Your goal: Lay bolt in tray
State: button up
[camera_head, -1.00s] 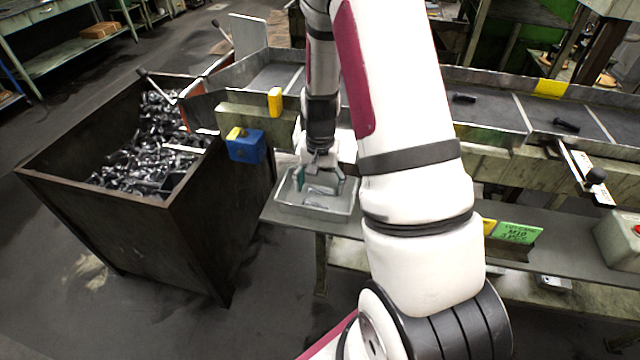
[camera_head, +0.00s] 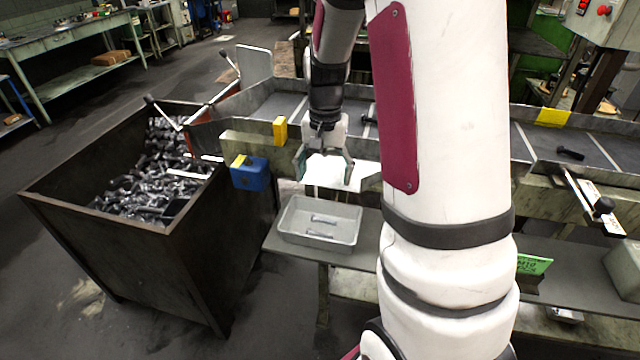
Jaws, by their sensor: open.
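A grey tray (camera_head: 288,226) stands on the shelf below the conveyor. Two bolts lie in it, one behind the other: a rear bolt (camera_head: 323,219) and a front bolt (camera_head: 320,234). My gripper (camera_head: 324,178) is open and empty, above and behind the tray, with its fingers pointing down in front of a white sheet. Dark bolts lie on the conveyor, one right of my wrist (camera_head: 369,119) and one at the far right (camera_head: 570,153).
A large dark bin (camera_head: 120,255) full of bolts stands at left. A blue box (camera_head: 250,174) and yellow block (camera_head: 280,130) sit on the conveyor's front. A green sign (camera_head: 533,264) stands right of my arm. The shelf is clear beside the tray.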

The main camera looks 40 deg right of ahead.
jog(key=s+a+r+n+t, duration=0.3)
jog(key=s+a+r+n, duration=0.3)
jog(key=a+r, duration=0.6)
jog(key=s+a+r+n+t, duration=0.1)
jog(key=s+a+r+n, duration=0.1)
jog(key=s, duration=0.4)
jog(key=s+a+r+n+t, duration=0.1)
jog(key=s+a+r+n, duration=0.1)
jog(key=s, duration=0.3)
jog(key=shift+s+a+r, duration=0.35)
jog(key=shift+a+r, duration=0.45)
jog(key=shift+a, duration=0.1)
jog(key=shift+c, duration=0.6)
